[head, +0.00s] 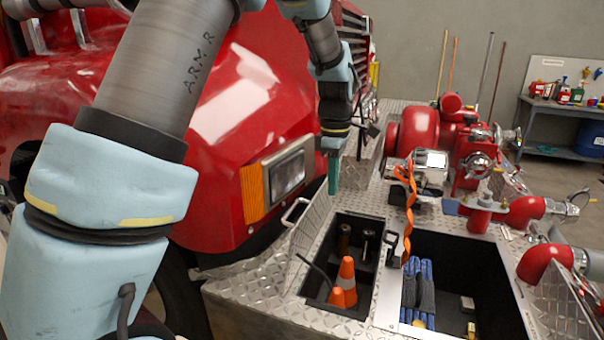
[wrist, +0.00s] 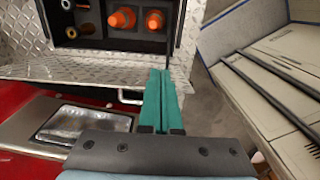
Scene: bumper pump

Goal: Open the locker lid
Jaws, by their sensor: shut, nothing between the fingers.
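The locker (head: 345,262) is an open dark compartment in the diamond-plate bumper deck. It holds orange cones (head: 345,275) and dark cylinders. Its diamond-plate lid (head: 312,232) stands raised and tilted along the locker's left edge, with a metal handle (head: 294,211) on its outer side. In the wrist view the lid (wrist: 105,68) lies below the cones, and the handle (wrist: 130,97) shows just left of the fingers. My gripper (head: 332,188) is shut and empty, with teal fingers above the lid's far end. In the wrist view the fingertips (wrist: 162,75) overlap the lid's edge; contact cannot be told.
A red truck body with a headlight (head: 287,175) stands close on the left. To the right is another open compartment with blue folded hose (head: 418,290), an orange strap (head: 408,215) and red pump fittings (head: 480,170). A workbench (head: 560,102) stands at the back right.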

